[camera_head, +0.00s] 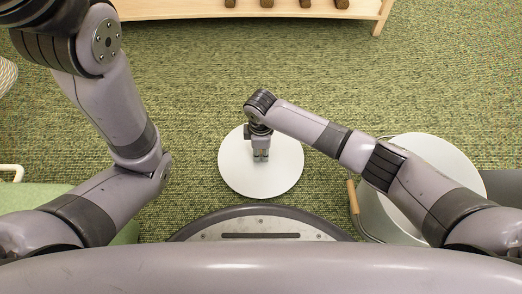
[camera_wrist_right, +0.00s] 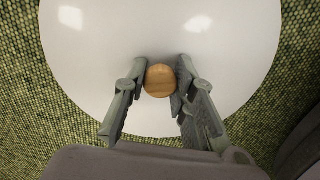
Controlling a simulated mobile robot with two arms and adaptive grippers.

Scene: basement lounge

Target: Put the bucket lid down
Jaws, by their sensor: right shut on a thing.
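The bucket lid (camera_head: 235,172) is a round, white, glossy disc over the green carpet in front of my base. It also fills much of the right wrist view (camera_wrist_right: 90,70), where its round wooden knob (camera_wrist_right: 160,80) shows. My right gripper (camera_head: 261,156) is above the lid's middle, with its fingers closed on either side of the knob. Whether the lid touches the carpet or hangs just above it, I cannot tell. The bucket (camera_head: 372,212) stands to the right, partly hidden under my right arm. My left arm reaches up at the left; its gripper is out of view.
The bucket's wooden handle grip (camera_head: 353,196) sticks out on its left side. A light wooden furniture piece (camera_head: 200,10) with dark objects is at the top. A green seat (camera_head: 35,197) is at the left. Open carpet (camera_head: 200,85) lies beyond the lid.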

